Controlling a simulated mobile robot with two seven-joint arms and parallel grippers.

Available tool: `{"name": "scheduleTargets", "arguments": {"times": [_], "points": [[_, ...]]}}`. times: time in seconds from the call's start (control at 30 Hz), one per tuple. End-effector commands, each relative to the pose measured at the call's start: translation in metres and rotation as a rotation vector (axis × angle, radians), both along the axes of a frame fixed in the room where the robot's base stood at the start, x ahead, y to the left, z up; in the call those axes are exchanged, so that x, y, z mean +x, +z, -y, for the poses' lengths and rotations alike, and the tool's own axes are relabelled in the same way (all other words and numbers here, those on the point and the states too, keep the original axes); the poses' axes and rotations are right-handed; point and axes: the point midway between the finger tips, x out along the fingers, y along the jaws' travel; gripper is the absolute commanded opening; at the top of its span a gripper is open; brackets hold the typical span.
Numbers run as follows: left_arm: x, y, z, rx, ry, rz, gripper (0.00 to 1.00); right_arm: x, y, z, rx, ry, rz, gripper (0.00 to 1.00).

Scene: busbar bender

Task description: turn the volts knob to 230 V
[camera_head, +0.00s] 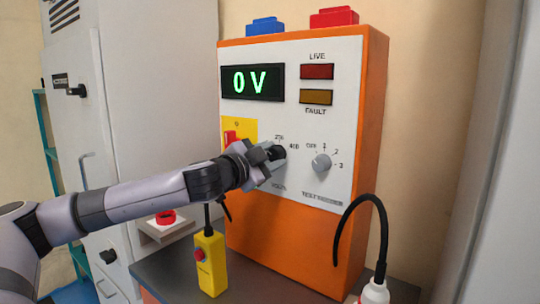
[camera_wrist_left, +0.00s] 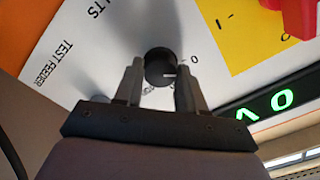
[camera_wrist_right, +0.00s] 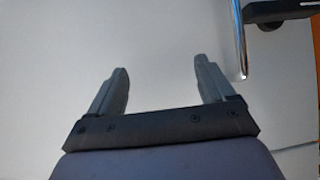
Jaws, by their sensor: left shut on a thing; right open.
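The orange test panel (camera_head: 375,130) has a white face and a green display (camera_head: 252,81) reading 0 V. My left gripper (camera_head: 262,154) is at the black volts knob (camera_head: 278,153), low on the panel face. In the left wrist view, my fingers stand on both sides of the round volts knob (camera_wrist_left: 160,62), shut on it. The knob's white mark points toward the printed 0. My gripper hides part of the volts scale in the head view. My right gripper (camera_wrist_right: 161,68) is open and empty before a plain pale surface.
A grey test feeder knob (camera_head: 321,162) sits right of the volts knob. A red switch on a yellow plate (camera_head: 240,124) is at upper left of it. A yellow pendant (camera_head: 211,262) and a black cable (camera_head: 382,225) are below. A grey cabinet (camera_head: 160,80) stands left.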

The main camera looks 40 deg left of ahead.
Motion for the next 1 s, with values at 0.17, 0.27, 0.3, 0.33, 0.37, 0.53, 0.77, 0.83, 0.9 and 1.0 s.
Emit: {"name": "scheduleTargets", "arguments": {"times": [0.17,0.27,0.3,0.33,0.37,0.53,0.77,0.83,0.9,1.0], "points": [[0.0,0.001,0.001,0.138,-0.002,-0.018,0.09,-0.002,0.006,0.001,-0.004,0.001,-0.005,0.83],[0.0,0.001,0.001,0.23,-0.002,-0.028,0.09,-0.002,0.01,0.001,-0.005,0.0,-0.008,0.83],[0.0,0.001,0.001,0.269,-0.003,-0.033,0.09,-0.002,0.012,0.001,-0.005,0.0,-0.008,0.83],[0.0,0.001,0.001,0.298,-0.002,-0.036,0.09,-0.002,0.014,0.001,-0.005,0.0,-0.008,0.83],[0.0,0.001,0.001,0.325,-0.002,-0.039,0.09,-0.002,0.015,0.001,-0.005,0.0,-0.008,0.83],[0.0,0.001,0.001,0.486,-0.002,-0.057,0.09,-0.002,0.024,0.002,-0.006,-0.001,-0.007,0.83],[0.0,0.0,0.001,0.681,-0.003,-0.078,0.09,-0.002,0.036,0.002,-0.005,-0.001,-0.006,0.83],[0.0,0.0,0.001,0.729,-0.002,-0.084,0.09,-0.002,0.039,0.002,-0.005,-0.001,-0.006,0.83],[0.0,0.0,0.001,0.774,-0.002,-0.087,0.09,-0.002,0.041,0.002,-0.005,-0.001,-0.005,0.83],[0.0,-0.001,0.001,0.827,-0.002,-0.093,0.09,-0.002,0.044,0.002,-0.005,-0.002,-0.005,0.83]]}}
